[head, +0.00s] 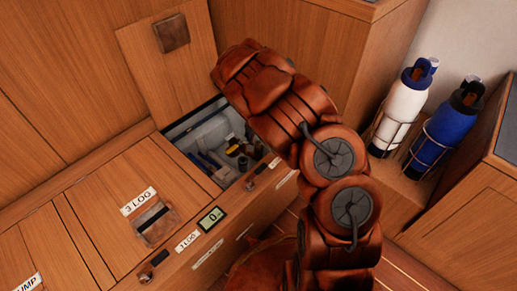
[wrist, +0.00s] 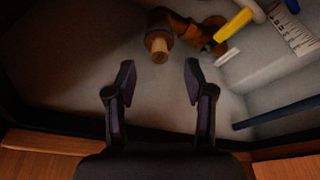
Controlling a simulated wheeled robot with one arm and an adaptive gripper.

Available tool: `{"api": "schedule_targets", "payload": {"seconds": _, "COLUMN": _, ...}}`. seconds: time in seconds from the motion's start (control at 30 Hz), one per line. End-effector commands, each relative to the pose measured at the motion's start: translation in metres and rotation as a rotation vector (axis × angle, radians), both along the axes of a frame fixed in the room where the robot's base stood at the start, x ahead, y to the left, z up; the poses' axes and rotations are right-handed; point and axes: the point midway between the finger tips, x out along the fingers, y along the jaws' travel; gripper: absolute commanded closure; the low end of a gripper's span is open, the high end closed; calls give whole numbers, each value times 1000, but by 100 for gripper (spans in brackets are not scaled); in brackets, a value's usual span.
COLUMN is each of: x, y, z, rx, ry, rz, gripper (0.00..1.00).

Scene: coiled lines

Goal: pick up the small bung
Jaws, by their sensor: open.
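A small tan and brown peg-shaped thing, which looks like the small bung (wrist: 158,48), lies in the open locker in the wrist view. Its pale end faces my gripper. My gripper (wrist: 160,80) is open and empty, its two dark fingers spread on either side of the line to the bung. The bung is a little beyond the fingertips, not between them. In the head view my arm reaches over the locker and covers part of it, and I cannot make out the bung for sure there.
A brown object (wrist: 205,36) lies right beside the bung, with a yellow-handled tool (wrist: 234,24) and a white marked strip (wrist: 294,32) to the right. The locker's raised lid (head: 165,65) stands behind. Two bottles (head: 403,105) sit in racks at right.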

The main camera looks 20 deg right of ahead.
Motion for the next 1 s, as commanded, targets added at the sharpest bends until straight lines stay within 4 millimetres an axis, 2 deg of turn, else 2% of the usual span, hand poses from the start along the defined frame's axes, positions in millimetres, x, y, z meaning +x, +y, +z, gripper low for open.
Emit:
{"api": "schedule_targets", "payload": {"seconds": 0.03, "x": 1, "y": -3, "z": -11, "rx": 0, "ry": 0, "rz": -2, "gripper": 47}}
{"api": "schedule_targets", "payload": {"seconds": 0.3, "x": 10, "y": -8, "z": -37, "rx": -1, "ry": -3, "rz": 0, "gripper": 47}}
{"api": "schedule_targets", "payload": {"seconds": 0.63, "x": 11, "y": -8, "z": -40, "rx": 0, "ry": -1, "rz": 0, "gripper": 48}}
{"api": "schedule_targets", "payload": {"seconds": 1.0, "x": 10, "y": -8, "z": -40, "rx": -1, "ry": -1, "rz": 0, "gripper": 86}}
